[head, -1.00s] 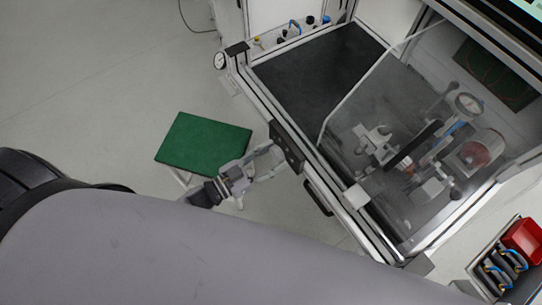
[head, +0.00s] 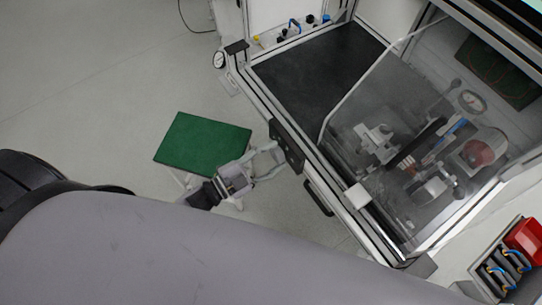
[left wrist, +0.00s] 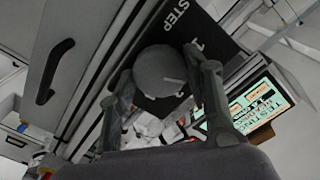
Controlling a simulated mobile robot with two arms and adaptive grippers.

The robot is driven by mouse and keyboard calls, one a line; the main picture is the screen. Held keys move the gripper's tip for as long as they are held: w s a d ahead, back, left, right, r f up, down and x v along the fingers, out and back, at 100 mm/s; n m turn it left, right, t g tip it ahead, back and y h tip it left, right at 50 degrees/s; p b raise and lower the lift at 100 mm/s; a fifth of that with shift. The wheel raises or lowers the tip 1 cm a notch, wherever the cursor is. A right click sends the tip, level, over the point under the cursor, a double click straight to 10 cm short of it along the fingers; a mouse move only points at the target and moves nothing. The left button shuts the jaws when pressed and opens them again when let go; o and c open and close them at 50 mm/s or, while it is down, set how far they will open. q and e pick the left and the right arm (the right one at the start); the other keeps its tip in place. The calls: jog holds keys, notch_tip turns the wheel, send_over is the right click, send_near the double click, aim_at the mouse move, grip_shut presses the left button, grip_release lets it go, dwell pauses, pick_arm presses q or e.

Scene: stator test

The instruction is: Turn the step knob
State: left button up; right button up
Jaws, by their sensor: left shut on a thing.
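The step knob (left wrist: 160,70) is a round grey knob on a dark panel (left wrist: 175,25) marked "STEP" and "1" in the left wrist view. In the head view this black panel (head: 287,147) sits on the front frame of the test bench. My left gripper (left wrist: 163,78) has its two fingers on opposite sides of the knob and is shut on it. In the head view, my left gripper (head: 268,160) reaches the panel from the left, and the knob is hidden there. My right gripper is not in view.
A clear guard (head: 375,85) covers the fixtures on the bench's right side. A black bench handle (head: 318,198) lies below the panel. A green-topped stool (head: 203,143) stands close to my left gripper. A lit screen (left wrist: 258,105) shows in the wrist view.

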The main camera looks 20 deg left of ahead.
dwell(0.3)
pick_arm(q)
jog(key=o, duration=1.1)
jog(key=shift+o, duration=0.2)
jog(key=v, duration=1.2)
